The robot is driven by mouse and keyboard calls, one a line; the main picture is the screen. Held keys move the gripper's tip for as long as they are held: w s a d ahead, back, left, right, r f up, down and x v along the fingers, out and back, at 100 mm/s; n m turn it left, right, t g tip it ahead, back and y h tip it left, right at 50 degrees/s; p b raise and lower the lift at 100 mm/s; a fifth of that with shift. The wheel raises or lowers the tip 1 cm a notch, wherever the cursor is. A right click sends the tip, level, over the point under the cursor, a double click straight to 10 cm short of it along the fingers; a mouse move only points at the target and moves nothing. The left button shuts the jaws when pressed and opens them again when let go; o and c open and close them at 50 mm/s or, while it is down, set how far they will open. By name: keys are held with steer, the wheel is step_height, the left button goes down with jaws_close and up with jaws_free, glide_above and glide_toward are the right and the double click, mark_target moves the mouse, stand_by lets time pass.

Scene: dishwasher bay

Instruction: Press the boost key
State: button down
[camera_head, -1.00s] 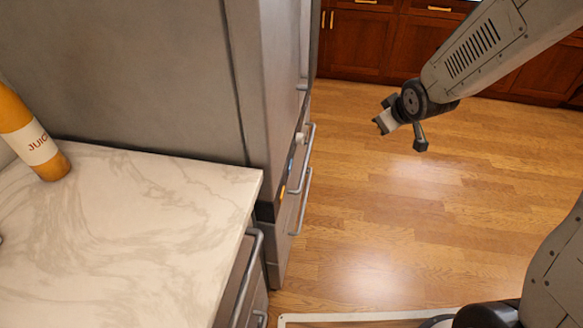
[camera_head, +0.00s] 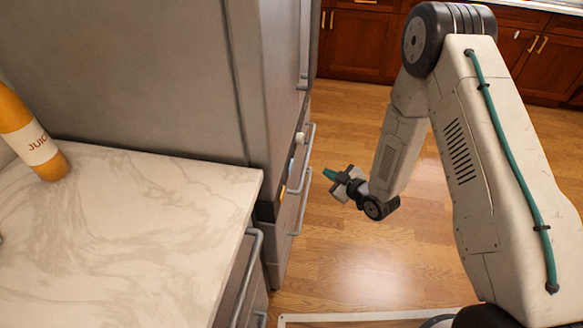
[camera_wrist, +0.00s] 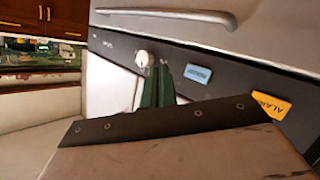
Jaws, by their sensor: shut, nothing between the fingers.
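The blue key (camera_wrist: 197,74) sits on the dark control strip in the wrist view; its small lettering is hard to read but may say BOOST. It also shows as a small blue patch (camera_head: 291,164) on the appliance front in the head view. My gripper (camera_wrist: 158,80) has its green fingers together, with nothing held. In the wrist view the fingertips appear just left of the blue key, near the white knob. In the head view my gripper (camera_head: 329,174) is right of the panel, pointing toward it, with a visible gap.
A white knob (camera_wrist: 143,58) and an orange key marked ALARM (camera_wrist: 270,106) flank the blue key. A bar handle (camera_wrist: 185,15) juts out above the strip. Wooden floor (camera_head: 345,255) lies open below my gripper.

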steer(key=w+a, duration=0.1)
steer(key=a, duration=0.7)
steer(key=shift+w+a, duration=0.3)
steer(key=shift+w, duration=0.1)
steer(key=shift+a, duration=0.1)
stand_by(1.9)
steer(key=shift+a, duration=0.3)
steer(key=shift+w+a, duration=0.15)
steer(key=shift+a, duration=0.2)
stand_by(0.6)
steer(key=shift+d, duration=0.75)
steer(key=shift+s+d, duration=0.2)
steer(key=shift+d, duration=0.65)
steer(key=shift+s+d, duration=0.25)
steer(key=shift+d, duration=0.55)
steer(key=shift+s+d, duration=0.2)
steer(key=shift+d, duration=0.65)
